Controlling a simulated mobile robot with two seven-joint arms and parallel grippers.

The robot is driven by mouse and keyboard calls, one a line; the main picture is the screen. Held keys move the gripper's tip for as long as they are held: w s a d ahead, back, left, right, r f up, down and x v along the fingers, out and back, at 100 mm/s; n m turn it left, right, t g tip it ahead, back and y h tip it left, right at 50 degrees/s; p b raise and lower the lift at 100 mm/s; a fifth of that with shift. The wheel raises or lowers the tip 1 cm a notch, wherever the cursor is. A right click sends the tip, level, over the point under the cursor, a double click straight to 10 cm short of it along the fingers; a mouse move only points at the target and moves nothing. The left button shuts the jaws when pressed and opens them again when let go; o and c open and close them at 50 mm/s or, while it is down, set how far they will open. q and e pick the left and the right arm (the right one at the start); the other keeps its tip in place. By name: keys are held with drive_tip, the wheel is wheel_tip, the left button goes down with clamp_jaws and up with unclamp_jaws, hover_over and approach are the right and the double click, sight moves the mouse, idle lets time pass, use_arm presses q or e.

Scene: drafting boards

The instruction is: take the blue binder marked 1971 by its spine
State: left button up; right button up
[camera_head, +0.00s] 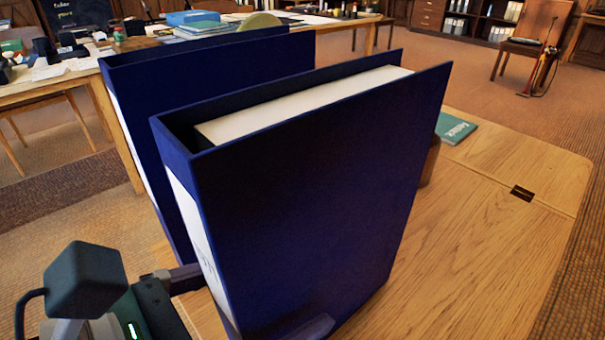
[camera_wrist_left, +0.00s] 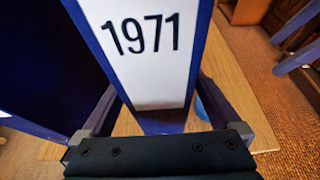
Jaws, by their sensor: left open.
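The blue binder marked 1971 (camera_head: 310,190) stands upright on the wooden desk, the nearer of two. Its spine, with a white label reading 1971, faces my left gripper in the left wrist view (camera_wrist_left: 150,45). In the head view the label is too slanted to read. My left gripper (camera_head: 250,302) is open at the lower part of the spine. In the left wrist view the two fingers (camera_wrist_left: 160,108) stand on either side of the spine, with small gaps; one reaches between the binders. My right gripper is not in view.
A second blue binder (camera_head: 200,67) stands close behind, leaving a narrow gap. A teal booklet (camera_head: 455,127) lies on the desk (camera_head: 470,235), which is clear at the right. A cluttered table (camera_head: 45,85) stands behind at the left; a chair (camera_head: 527,45) stands far right.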

use_arm(q)
drive_tip(key=x, duration=0.2)
drive_tip(key=shift+w+d+f, duration=0.2)
drive_tip(key=shift+d, duration=0.1)
clamp_jaws()
idle(0.5)
drive_tip(key=shift+r, duration=0.1)
